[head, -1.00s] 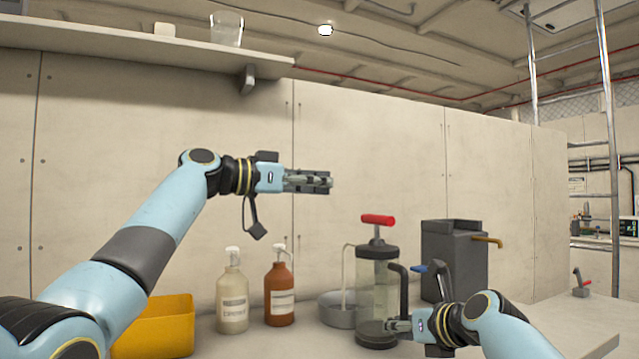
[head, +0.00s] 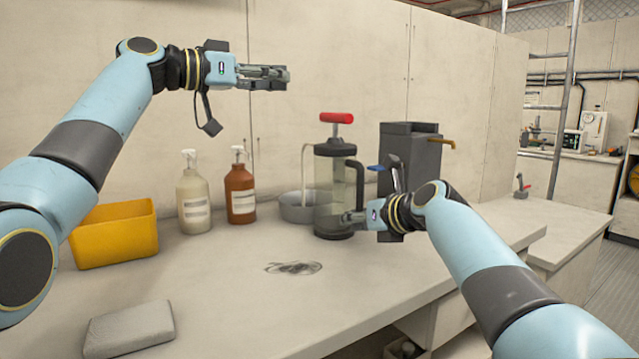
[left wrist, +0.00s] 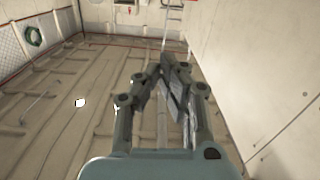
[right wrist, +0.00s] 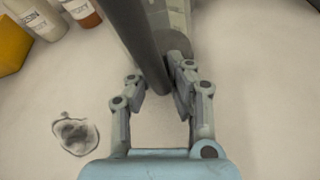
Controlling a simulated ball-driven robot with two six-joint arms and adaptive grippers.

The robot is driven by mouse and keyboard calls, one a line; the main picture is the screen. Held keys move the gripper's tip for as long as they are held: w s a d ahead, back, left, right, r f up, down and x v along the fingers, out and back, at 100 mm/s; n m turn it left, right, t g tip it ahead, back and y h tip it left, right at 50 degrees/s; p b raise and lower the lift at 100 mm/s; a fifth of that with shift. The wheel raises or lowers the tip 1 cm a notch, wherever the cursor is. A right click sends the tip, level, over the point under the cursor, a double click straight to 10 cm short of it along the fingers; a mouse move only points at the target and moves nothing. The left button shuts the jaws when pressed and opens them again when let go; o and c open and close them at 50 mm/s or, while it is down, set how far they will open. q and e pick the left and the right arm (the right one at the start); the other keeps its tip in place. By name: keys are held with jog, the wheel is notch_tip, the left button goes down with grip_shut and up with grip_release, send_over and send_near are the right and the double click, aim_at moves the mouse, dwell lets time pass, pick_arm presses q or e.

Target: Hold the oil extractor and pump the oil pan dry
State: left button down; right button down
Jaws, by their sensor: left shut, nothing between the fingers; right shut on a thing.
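The oil extractor (head: 335,190) is a clear cylinder with dark cap and base, a dark side handle and a red T-handle (head: 336,118) raised on top. It stands upright on the counter. The round grey oil pan (head: 297,208) is behind it to the left, partly hidden; a pale tube runs down into it. Its contents cannot be seen. My right gripper (head: 352,218) is shut on the extractor low on its right side; the dark handle (right wrist: 140,45) passes between the fingers in the right wrist view. My left gripper (head: 278,76) is shut and empty, above and left of the T-handle.
Two pump bottles, cream (head: 194,197) and brown (head: 240,192), and a yellow bin (head: 115,235) stand left. A grey box (head: 410,155) with a brass spout is right of the extractor. A dark smudge (head: 293,267) and grey block (head: 130,328) are in front.

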pick_arm(q)
jog(key=n, duration=0.6)
jog(key=n+t+h, duration=0.1)
jog(key=n, duration=2.8)
send_near(335, 126)
jog(key=s+r, duration=0.3)
jog(key=r, duration=0.1)
notch_tip(335, 126, down, 6)
jog(key=s+d+n, duration=0.1)
jog(key=n, duration=0.2)
jog(key=x, duration=0.9)
jog(key=shift+d+f, duration=0.15)
jog(key=shift+d, duration=0.3)
